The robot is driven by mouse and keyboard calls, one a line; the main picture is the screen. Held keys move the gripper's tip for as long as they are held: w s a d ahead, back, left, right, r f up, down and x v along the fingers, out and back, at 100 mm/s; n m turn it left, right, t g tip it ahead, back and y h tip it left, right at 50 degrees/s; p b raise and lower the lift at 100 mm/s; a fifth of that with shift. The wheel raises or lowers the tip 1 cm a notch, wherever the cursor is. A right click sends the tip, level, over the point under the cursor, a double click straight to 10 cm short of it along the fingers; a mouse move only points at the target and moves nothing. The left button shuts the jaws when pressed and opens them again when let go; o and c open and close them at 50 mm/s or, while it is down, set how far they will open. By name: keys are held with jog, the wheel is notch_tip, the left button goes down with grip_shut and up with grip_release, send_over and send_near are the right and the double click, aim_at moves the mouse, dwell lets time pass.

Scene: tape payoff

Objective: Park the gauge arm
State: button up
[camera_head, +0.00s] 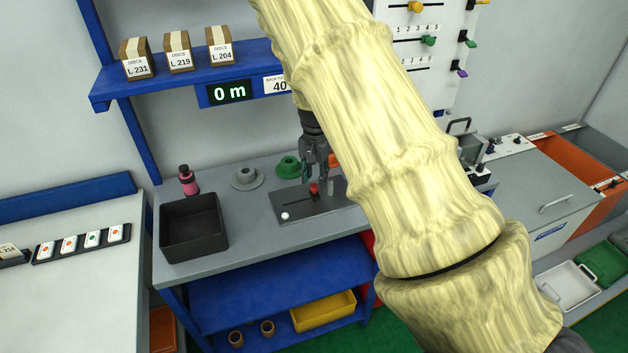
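A dark plate (290,211) lies on the grey bench, with a narrow slot, a small red knob (314,188) and a white round button (285,216). The red knob may belong to the gauge arm; I cannot tell for sure. My gripper (315,178) points down just above the red knob. It is small and dark here, and I cannot tell whether its fingers touch the knob or how far apart they are. My pale yellow arm hides the right part of the plate and bench. A display (229,93) reads "0 m".
A black bin (193,200), a pink bottle (187,180), a grey flanged spool (246,178) and a green one (288,167) stand on the bench. A blue shelf (120,90) above holds three labelled boxes. A partly hidden sign (276,85) shows "40". A pegged board (445,50) is at right.

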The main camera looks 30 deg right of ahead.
aim_at(315, 186)
jog(key=shift+f+p, duration=0.35)
jog(key=shift+f, duration=1.2)
grip_shut()
